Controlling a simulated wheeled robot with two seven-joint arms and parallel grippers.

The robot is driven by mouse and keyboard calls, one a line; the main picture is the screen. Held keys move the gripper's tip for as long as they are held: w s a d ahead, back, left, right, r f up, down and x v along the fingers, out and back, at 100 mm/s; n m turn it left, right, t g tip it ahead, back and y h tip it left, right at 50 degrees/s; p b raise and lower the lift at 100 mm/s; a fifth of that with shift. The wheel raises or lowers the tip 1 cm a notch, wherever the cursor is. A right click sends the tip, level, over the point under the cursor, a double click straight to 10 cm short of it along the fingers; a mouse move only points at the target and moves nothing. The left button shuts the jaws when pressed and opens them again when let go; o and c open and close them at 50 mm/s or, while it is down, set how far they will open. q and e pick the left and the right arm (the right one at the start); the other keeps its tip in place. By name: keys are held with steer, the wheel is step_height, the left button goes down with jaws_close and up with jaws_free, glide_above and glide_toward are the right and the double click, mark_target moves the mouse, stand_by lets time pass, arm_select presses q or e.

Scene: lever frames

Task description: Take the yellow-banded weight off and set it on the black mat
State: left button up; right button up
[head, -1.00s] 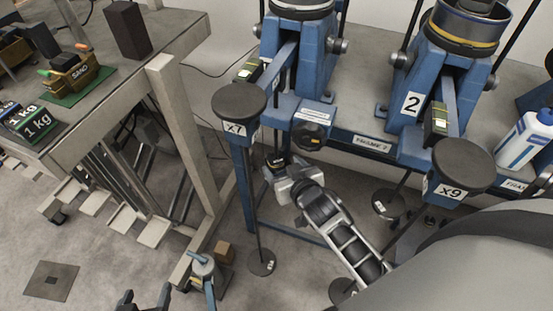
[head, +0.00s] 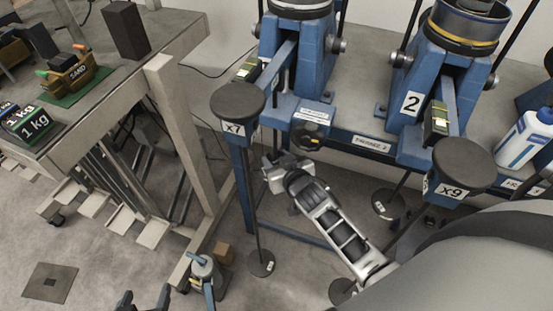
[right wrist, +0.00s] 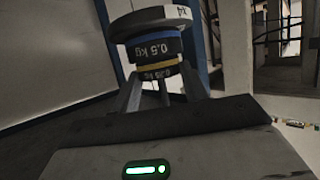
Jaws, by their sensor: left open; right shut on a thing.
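In the right wrist view, the yellow-banded weight (right wrist: 154,73) is the lowest disc of a stack, directly under a blue-banded 0.5 kg weight (right wrist: 155,48). My right gripper (right wrist: 160,92) is shut, its fingers reaching up to either side of the yellow-banded weight. In the head view, my right gripper (head: 274,174) is below and right of the x7 disc, and the stack cannot be made out there. My left gripper (head: 145,301) is open and empty at the bottom edge. A dark square (head: 50,282) lies on the floor at lower left; I cannot tell if it is the black mat.
A table (head: 130,90) at left carries 1 kg blocks (head: 30,124), a sand box (head: 70,74) on a green mat and a dark block (head: 126,30). Blue lever frames (head: 425,100) stand along the grey bench. A thin rod hangs near the x7 disc (head: 238,101). A white bottle (head: 525,138) is at right.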

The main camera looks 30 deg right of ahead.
mark_target(276, 148)
steer(key=shift+r, duration=0.15)
step_height(276, 148, up, 4)
steer(key=shift+f+p, duration=0.1)
steer(key=shift+p, duration=0.35)
steer(key=s+a, duration=0.1)
steer(key=s, duration=1.7)
